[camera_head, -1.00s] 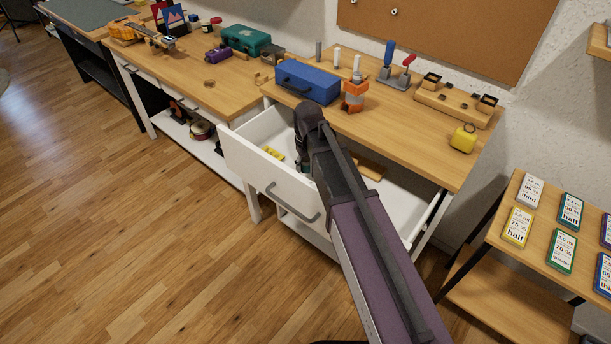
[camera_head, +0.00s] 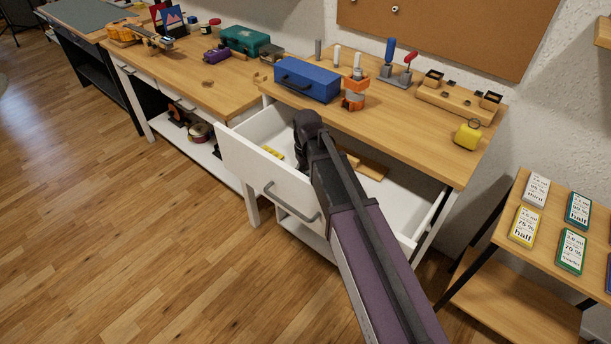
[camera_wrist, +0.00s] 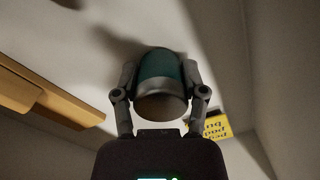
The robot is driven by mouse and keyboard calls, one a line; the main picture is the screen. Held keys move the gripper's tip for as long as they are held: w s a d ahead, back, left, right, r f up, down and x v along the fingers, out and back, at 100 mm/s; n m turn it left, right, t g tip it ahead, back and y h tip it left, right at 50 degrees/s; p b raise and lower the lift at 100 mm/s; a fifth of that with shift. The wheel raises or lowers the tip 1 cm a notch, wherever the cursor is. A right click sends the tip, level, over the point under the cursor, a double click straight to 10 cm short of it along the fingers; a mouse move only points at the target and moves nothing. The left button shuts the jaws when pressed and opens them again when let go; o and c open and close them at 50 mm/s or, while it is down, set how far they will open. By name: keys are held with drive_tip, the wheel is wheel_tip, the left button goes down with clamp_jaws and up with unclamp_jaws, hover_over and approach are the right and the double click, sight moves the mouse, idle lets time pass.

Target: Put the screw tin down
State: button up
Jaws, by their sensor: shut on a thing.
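The screw tin (camera_wrist: 160,68) is a small teal can with a grey-brown end facing the wrist camera. My gripper (camera_wrist: 160,76) is shut on it, one finger on each side. In the head view my arm reaches down into the open white drawer (camera_head: 262,178), and its own links hide the tin and fingertips there. The wrist view shows the pale drawer floor (camera_wrist: 95,28) beyond the tin, with a shadow beside it. I cannot tell whether the tin touches the floor.
A yellow labelled item (camera_wrist: 218,126) lies in the drawer right of the tin. A wooden piece (camera_wrist: 40,95) lies to its left in the wrist view. The workbench above holds a blue toolbox (camera_head: 307,80) and an orange-and-white item (camera_head: 354,92). A card table (camera_head: 550,235) stands at right.

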sight(307, 166)
drive_tip(key=shift+f, duration=0.15)
drive_tip(key=o, duration=1.2)
drive_tip(key=shift+r, duration=0.25)
wheel_tip(307, 166, up, 12)
drive_tip(key=p, duration=1.2)
drive_tip(key=shift+d, duration=0.1)
drive_tip(key=shift+f, duration=0.1)
drive_tip(key=s+d+m, duration=0.1)
drive_tip(key=s+d, duration=0.3)
drive_tip(key=d, duration=0.2)
drive_tip(key=s+d+m, duration=0.2)
drive_tip(key=s+d, duration=0.2)
drive_tip(key=d, duration=0.2)
drive_tip(key=s+d+m, duration=0.2)
drive_tip(key=s+d, duration=0.3)
drive_tip(key=d, duration=0.2)
